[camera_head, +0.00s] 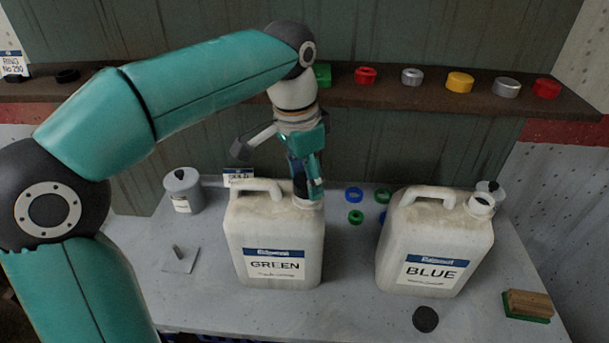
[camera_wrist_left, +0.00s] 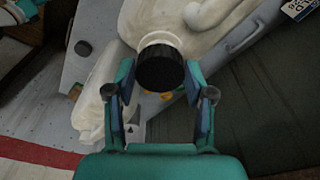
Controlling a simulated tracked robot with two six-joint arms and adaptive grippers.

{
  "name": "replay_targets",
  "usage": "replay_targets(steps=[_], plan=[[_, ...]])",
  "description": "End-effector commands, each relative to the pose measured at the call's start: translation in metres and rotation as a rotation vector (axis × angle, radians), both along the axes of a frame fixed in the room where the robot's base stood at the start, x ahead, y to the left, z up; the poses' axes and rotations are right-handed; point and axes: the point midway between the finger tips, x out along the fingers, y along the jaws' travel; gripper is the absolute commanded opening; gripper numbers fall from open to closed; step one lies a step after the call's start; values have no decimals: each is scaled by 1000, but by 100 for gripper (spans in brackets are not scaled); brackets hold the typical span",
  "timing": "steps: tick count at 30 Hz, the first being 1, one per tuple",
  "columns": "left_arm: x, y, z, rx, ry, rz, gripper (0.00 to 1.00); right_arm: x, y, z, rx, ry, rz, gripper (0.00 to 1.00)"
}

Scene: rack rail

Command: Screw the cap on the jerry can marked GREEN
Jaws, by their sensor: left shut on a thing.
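The white jerry can marked GREEN (camera_head: 275,235) stands upright on the bench, with its handle at the top left and its neck (camera_head: 308,203) at the top right. My left gripper (camera_head: 307,186) is above that neck, pointing down, shut on a black cap (camera_wrist_left: 160,68). In the left wrist view, the cap lies between the fingers (camera_wrist_left: 163,95) and lines up with the pale neck (camera_wrist_left: 160,40). I cannot tell whether the threads are engaged. My right gripper is not in view.
A jerry can marked BLUE (camera_head: 430,245) stands at right with an open neck. A black disc (camera_head: 426,319) and a brush (camera_head: 527,306) lie in front. Green and blue rings (camera_head: 354,195) lie between the cans. A grey pot (camera_head: 182,190) stands left. Coloured caps (camera_head: 459,82) line the shelf.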

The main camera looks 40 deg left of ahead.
Motion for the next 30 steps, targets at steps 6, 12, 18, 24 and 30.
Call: replay_targets(steps=[6, 12, 18, 24, 30], plan=[[0, 0, -4, 0, 1, 0, 35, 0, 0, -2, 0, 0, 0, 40], [1, 0, -8, 0, 0, 0, 35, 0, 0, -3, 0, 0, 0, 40], [1, 0, -8, 0, 0, 0, 35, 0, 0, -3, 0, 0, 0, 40], [1, 0, -8, 0, 0, 0, 35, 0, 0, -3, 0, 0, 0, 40], [1, 0, -9, 0, 0, 0, 35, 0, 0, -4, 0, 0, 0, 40]])
